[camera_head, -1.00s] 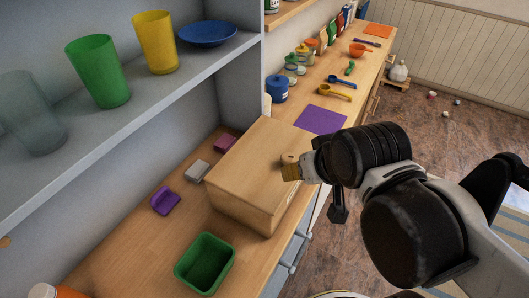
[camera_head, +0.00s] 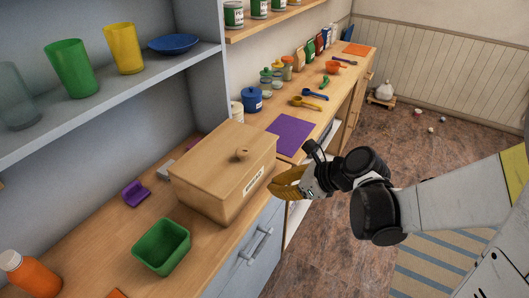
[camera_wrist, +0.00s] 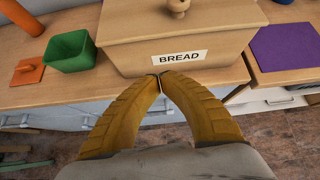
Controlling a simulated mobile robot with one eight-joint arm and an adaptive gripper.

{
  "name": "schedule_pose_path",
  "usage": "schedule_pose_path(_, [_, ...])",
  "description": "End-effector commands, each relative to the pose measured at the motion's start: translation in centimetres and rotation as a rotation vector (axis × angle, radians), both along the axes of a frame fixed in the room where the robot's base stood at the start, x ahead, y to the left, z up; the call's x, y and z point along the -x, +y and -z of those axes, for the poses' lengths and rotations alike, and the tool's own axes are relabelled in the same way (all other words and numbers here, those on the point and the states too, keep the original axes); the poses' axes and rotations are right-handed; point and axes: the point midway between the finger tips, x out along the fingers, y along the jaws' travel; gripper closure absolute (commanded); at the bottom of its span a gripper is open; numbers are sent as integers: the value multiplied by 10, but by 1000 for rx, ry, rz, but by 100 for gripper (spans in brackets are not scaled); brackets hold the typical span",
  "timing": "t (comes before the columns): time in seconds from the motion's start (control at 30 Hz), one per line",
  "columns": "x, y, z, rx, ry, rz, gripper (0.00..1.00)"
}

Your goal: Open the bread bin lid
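The wooden bread bin (camera_head: 203,199) stands on the counter with its lid (camera_head: 215,150) down and closed. A round knob (camera_head: 242,153) sits on top of the lid. In the wrist view the bin's front (camera_wrist: 215,65) bears a BREAD label (camera_wrist: 180,57), and the knob (camera_wrist: 178,6) is cut by the top edge. My gripper (camera_head: 274,188) is at the bin's front right side in the head view, below the lid's level. In the wrist view its yellow fingers (camera_wrist: 158,82) meet at the tips, just below the label, with nothing visible between them. I cannot tell whether they touch the bin.
A green tub (camera_head: 161,247) stands in front of the bin, with an orange bottle (camera_head: 30,275) further left. A purple mat (camera_head: 290,135) lies behind it, and a blue jar (camera_head: 253,100) stands beyond. The shelf (camera_head: 110,100) with cups overhangs at left. Floor at right is open.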

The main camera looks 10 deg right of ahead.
Motion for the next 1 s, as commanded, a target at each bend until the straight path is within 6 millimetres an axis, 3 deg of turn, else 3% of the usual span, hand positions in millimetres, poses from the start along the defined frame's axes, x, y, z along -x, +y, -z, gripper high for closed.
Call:
schedule_pose_path(0.27, [-11, 15, 18, -49, 35, 30, 100])
schedule_pose_path(0.67, [-52, 67, 71, -46, 32, 29, 100])
schedule_pose_path(0.7, [-50, 64, 57, -48, 32, 33, 100])
schedule_pose_path(0.8, [-50, 64, 41, -47, 32, 33, 100])
schedule_pose_path(1.0, [-50, 63, 26, -46, 32, 32, 100])
